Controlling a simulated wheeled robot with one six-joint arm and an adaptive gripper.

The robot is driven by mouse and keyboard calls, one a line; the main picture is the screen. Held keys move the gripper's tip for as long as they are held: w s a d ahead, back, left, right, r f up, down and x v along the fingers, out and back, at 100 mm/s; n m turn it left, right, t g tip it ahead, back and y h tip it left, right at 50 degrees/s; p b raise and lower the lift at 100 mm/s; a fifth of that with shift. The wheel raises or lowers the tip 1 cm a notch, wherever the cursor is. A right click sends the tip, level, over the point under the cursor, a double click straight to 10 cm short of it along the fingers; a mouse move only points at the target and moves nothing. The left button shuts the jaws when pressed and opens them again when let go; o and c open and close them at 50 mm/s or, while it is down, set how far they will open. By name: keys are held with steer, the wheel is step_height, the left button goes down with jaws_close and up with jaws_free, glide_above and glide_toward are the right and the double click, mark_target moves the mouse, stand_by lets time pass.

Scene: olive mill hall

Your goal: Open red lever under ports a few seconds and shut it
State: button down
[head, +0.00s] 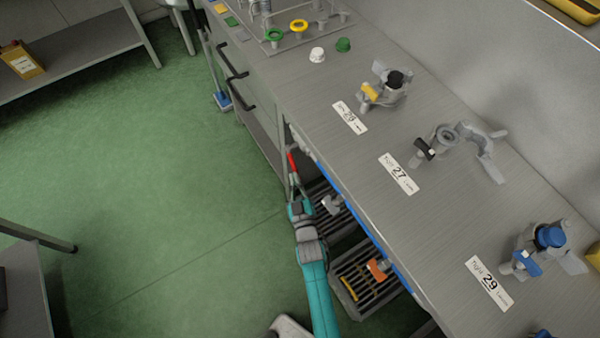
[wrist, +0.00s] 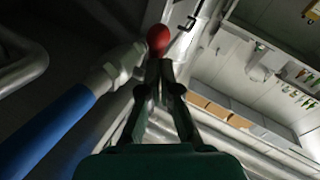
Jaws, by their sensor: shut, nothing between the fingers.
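The red lever (head: 292,163) shows in the head view as a short red piece at the bench's front edge, just beyond my gripper (head: 294,188). In the wrist view its rounded red end (wrist: 158,40) is right in front of my fingertips (wrist: 161,68). My gripper is shut and empty, with its fingers together. I cannot tell whether the fingertips touch the red end. The lever's shaft and mount are mostly hidden. The ports on the bench carry a yellow handle (head: 370,93), a black handle (head: 425,149) and a blue handle (head: 526,263).
A blue pipe (head: 372,238) runs under the bench edge; its blue length (wrist: 50,130) also shows in the wrist view. An orange handle (head: 378,270) sits over a slatted tray (head: 345,290) below. Dark drawer handles (head: 242,98) stick out farther back. Green floor (head: 150,190) is clear at left.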

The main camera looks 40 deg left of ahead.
steer(key=shift+t, duration=0.3)
steer(key=shift+w+a+f, duration=0.3)
steer(key=shift+a+f, duration=0.2)
steer(key=shift+a, duration=0.15)
steer(key=shift+w+a+f, duration=0.35)
steer(key=shift+a+f, duration=0.15)
steer(key=shift+a, duration=0.2)
steer(key=shift+w+a+f, duration=0.3)
steer(key=shift+a+f, duration=0.2)
steer(key=shift+a, duration=0.25)
